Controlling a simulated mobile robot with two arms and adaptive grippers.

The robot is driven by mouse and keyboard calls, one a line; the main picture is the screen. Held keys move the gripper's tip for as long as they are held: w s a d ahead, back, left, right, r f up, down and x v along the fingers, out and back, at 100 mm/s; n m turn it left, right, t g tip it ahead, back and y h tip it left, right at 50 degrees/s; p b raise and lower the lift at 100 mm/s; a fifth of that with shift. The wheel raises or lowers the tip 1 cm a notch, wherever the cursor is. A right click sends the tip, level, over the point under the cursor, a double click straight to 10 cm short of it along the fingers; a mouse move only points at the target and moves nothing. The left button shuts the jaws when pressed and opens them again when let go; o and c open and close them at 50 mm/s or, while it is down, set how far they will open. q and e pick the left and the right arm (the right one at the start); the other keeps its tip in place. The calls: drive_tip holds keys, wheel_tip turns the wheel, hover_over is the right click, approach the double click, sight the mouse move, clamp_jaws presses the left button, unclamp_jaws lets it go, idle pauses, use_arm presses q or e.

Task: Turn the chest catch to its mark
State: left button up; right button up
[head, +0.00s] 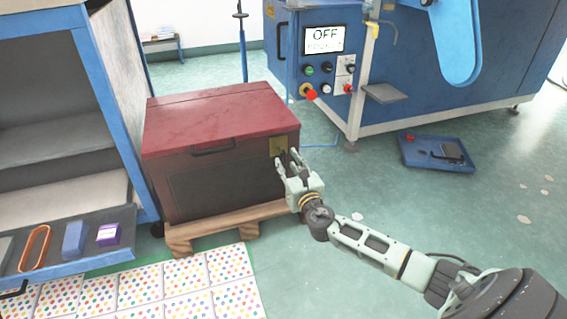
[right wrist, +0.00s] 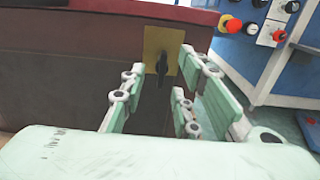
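The chest (head: 222,185) has a red lid (head: 220,115) and a dark body, and its lid is closed. Its catch (right wrist: 162,64) is a small black handle, roughly upright, on a brass plate (right wrist: 152,42) at the chest's front right. The plate also shows in the head view (head: 279,144), where the fingers partly cover the catch. I cannot make out a mark on the plate. My right gripper (head: 287,158) is open and empty in front of the plate. In the right wrist view its fingers (right wrist: 160,83) stand apart, with the catch between and beyond them. My left gripper is out of view.
The chest stands on a wooden pallet (head: 195,230). A blue shelf unit (head: 122,110) is close on its left. A blue machine (head: 275,70) with an OFF screen stands behind at right. A blue tray (head: 425,160) lies on the floor; open floor surrounds my right arm.

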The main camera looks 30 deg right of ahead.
sight(284, 159)
drive_tip(key=shift+b+x, duration=0.6)
drive_tip(key=shift+x, duration=1.25)
drive_tip(key=shift+c, duration=0.4)
clamp_jaws()
